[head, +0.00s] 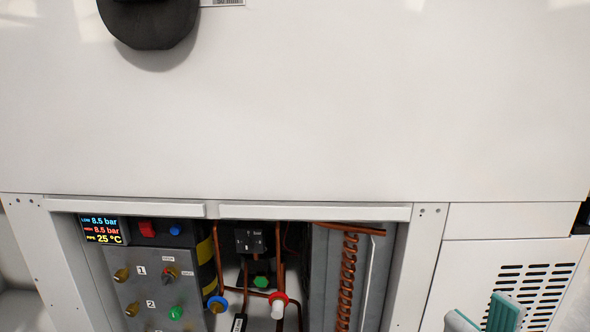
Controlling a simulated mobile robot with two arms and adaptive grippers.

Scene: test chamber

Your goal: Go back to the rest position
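My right gripper (483,319) shows at the bottom right, with two teal-and-grey fingertips spread apart and nothing seen between them. It is in front of the white panel with the vent slots (535,290). The rest of this gripper is cut off by the lower edge of the picture. My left gripper is not in view.
A white cabinet (330,110) fills most of the view. Its open bay holds a display (102,230), a grey control panel (150,283), copper pipes and a copper coil (347,280). A dark rounded object (152,25) is at the top left.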

